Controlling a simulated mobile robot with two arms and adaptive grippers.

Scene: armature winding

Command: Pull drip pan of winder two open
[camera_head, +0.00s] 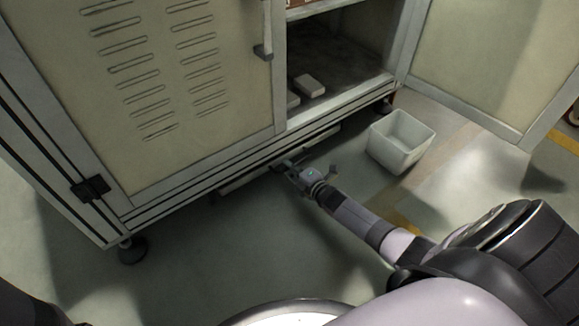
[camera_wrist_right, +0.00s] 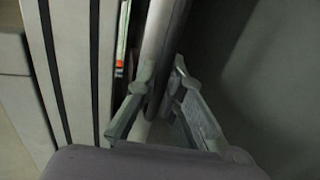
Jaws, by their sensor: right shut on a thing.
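The drip pan (camera_head: 242,180) shows as a thin pale edge low under the front of the winder cabinet (camera_head: 190,80), sticking out slightly beneath the bottom rail. Most of it is hidden under the cabinet. My right gripper (camera_head: 283,166) is at the middle of this edge, close to the floor. In the right wrist view a pale rounded bar, seemingly the pan's front edge or handle (camera_wrist_right: 159,35), runs between the two fingers (camera_wrist_right: 163,82), and the gripper is shut on it. My left gripper is not in view.
A white open bin (camera_head: 400,141) stands on the floor to the right of my right gripper. An open cabinet door (camera_head: 480,60) hangs at the upper right. A cabinet foot (camera_head: 132,250) stands at the left. The floor in front of the pan is clear apart from my arm.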

